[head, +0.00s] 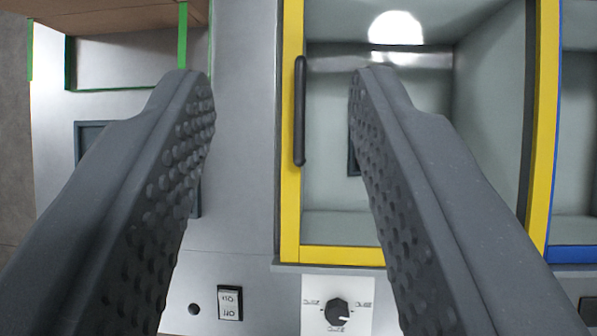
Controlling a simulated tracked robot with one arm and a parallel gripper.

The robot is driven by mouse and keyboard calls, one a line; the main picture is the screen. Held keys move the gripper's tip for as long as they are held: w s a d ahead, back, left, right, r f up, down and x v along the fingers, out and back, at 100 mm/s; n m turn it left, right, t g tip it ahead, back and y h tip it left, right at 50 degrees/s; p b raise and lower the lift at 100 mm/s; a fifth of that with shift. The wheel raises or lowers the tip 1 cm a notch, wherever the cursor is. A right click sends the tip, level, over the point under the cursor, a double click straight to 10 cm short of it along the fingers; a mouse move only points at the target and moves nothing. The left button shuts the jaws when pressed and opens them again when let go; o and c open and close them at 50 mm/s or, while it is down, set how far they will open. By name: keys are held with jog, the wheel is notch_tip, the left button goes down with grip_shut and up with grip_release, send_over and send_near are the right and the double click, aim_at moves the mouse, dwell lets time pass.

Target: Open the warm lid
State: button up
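A yellow-framed lid (291,210) with a clear or see-through middle fills the centre right of the head view; it looks closed. A black bar handle (299,112) runs along its left frame edge. My gripper (278,82) is open and empty, its two dark, studded fingers wide apart. The handle shows between the fingers, nearer the right one; how far below them it lies I cannot tell. The right finger covers part of the lid's window. No readable label marks which lid is the warm one.
A blue-framed compartment (572,254) adjoins on the right. A green-edged opening (125,62) is at the upper left. A dial (337,312) and a rocker switch (230,303) are on the panel at the bottom. Bare grey panel (242,130) lies left of the lid.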

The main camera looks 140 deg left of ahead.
aim_at(300, 111)
jog(key=w+f+g, duration=0.1)
jog(key=f, duration=0.9)
jog(key=w+a+f+g+b, duration=0.1)
jog(key=f, duration=0.9)
jog(key=w+f+g+b, duration=0.1)
jog(key=w+f, duration=0.1)
jog(key=f, duration=0.8)
jog(key=shift+a+f+y, duration=0.2)
jog(key=shift+a+y, duration=0.2)
jog(key=shift+c, duration=0.4)
